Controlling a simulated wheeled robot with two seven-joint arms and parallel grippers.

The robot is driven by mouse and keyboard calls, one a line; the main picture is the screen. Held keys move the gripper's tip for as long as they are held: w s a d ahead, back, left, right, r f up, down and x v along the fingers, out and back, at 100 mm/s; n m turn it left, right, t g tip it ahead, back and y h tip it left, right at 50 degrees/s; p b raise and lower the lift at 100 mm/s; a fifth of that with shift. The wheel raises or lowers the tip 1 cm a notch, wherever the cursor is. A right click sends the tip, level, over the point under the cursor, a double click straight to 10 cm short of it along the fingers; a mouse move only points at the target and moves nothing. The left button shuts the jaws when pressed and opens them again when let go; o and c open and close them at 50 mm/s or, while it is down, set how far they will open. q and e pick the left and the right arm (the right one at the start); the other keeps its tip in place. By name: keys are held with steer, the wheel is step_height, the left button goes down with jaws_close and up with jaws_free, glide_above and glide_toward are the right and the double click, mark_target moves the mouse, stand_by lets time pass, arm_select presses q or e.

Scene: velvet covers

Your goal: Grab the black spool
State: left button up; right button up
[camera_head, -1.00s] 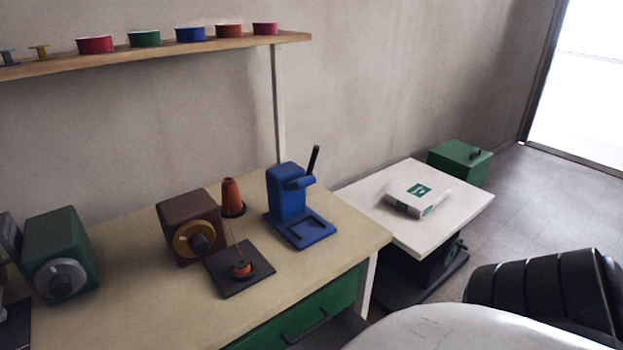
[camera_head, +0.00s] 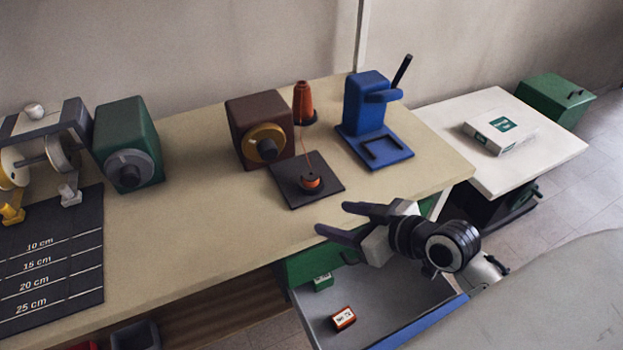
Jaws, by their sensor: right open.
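A small dark spool wound with orange thread (camera_head: 312,182) sits on a black square plate (camera_head: 292,195) on the beige workbench. A thread runs from it up to the orange cone (camera_head: 304,105) behind. My right gripper (camera_head: 333,218) is at the bench's front edge, just in front of the plate. Its two dark fingers point left and are spread apart with nothing between them. It does not touch the spool. My left gripper is out of view.
A brown machine (camera_head: 258,118) stands behind the plate and a blue press (camera_head: 368,125) to its right. A green machine (camera_head: 125,140) and a marked black mat (camera_head: 60,260) are at left. An open grey tray or drawer (camera_head: 385,295) holds a small red box (camera_head: 343,318) below the gripper.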

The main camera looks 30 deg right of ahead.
mark_target(313, 176)
steer(key=w+d+r+t, duration=0.2)
steer(key=w+d+r, duration=0.1)
steer(key=shift+w+r, duration=0.2)
steer(key=shift+w, duration=0.05)
steer(key=shift+m, duration=0.3)
steer(key=x, duration=0.4)
steer(key=shift+w+d+r, duration=0.1)
steer(key=shift+w, duration=0.2)
steer(key=x, duration=0.5)
steer(key=shift+w+d+f, duration=0.2)
steer(key=shift+w, duration=0.15)
steer(key=c, duration=1.1)
